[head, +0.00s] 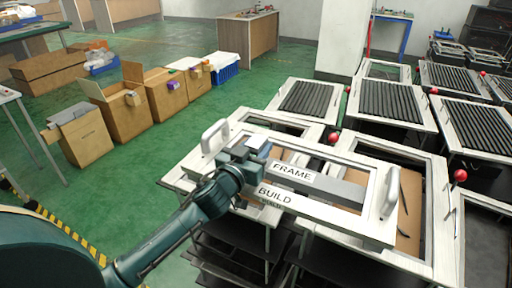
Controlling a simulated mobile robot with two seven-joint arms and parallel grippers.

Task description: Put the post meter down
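My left arm comes in from the lower left. Its gripper (248,160) is over the left part of a white lever fixture (330,216) with labels reading FRAME and BUILD WORLD. A small pale and blue-grey block shows at the gripper's end. I cannot tell whether it is part of the gripper or a held thing, and the fingers are not clear. I cannot pick out a post meter for certain. My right gripper is not in view.
White handles (214,137) stand up from the fixture. Red-knobbed levers (460,176) rise close by. More fixtures with dark slatted panels (388,102) fill the right. Cardboard boxes (121,112) and a blue crate (225,70) line the left. Green floor (150,163) between is clear.

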